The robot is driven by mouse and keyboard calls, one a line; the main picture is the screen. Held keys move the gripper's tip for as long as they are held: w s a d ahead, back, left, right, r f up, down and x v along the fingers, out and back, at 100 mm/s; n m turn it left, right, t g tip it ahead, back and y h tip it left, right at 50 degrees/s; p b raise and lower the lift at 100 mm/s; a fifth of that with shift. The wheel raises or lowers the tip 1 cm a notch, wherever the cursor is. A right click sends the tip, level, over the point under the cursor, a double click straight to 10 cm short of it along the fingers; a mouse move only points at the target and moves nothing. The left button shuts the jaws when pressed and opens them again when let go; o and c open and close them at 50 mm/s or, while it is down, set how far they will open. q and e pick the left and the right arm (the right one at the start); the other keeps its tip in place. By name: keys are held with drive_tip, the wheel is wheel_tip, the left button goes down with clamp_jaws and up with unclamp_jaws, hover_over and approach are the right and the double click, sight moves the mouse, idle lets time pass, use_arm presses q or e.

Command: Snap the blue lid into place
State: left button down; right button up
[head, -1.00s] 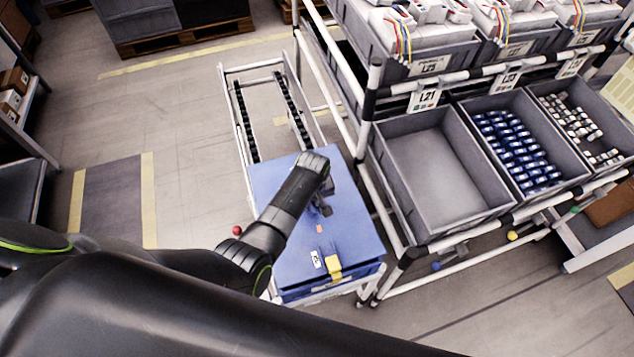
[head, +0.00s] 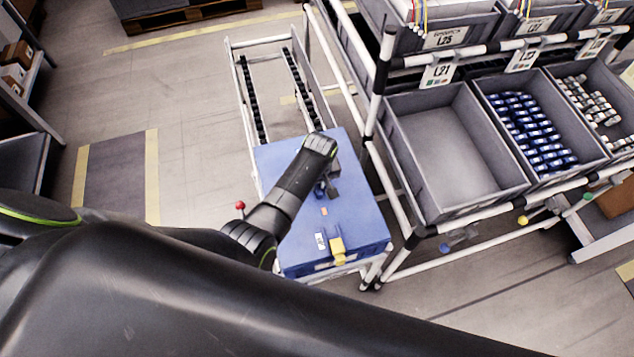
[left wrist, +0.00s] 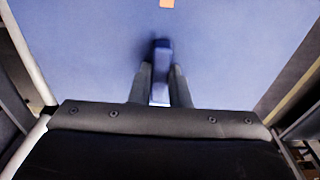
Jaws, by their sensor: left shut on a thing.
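The blue lid (head: 290,160) covers the top of a box on a white-framed roller cart. It has a yellow clip (head: 338,247) at its front edge, a white label and a small orange mark. My left gripper (head: 328,190) is over the right middle of the lid, pointing down. In the left wrist view, the fingers (left wrist: 162,72) are shut on a small blue handle (left wrist: 161,54) standing up from the lid (left wrist: 80,45). My forearm hides part of the lid's left side. I cannot tell whether the lid's edges are fully seated. My right gripper is not in view.
The cart's empty roller track (head: 282,85) runs behind the box. A rack on the right holds an empty grey bin (head: 450,150) and a bin of blue parts (head: 530,130). A rack post stands close to the box's right side. A red knob (head: 240,205) is left of the box.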

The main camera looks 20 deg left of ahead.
use_arm(q)
drive_tip(key=shift+f, duration=0.1)
drive_tip(key=shift+f, duration=0.35)
idle(0.3)
idle(0.5)
drive_tip(key=shift+f+b, duration=0.3)
drive_tip(key=shift+b, duration=0.15)
drive_tip(key=shift+f, duration=0.1)
idle(0.5)
drive_tip(key=c, duration=1.3)
unclamp_jaws()
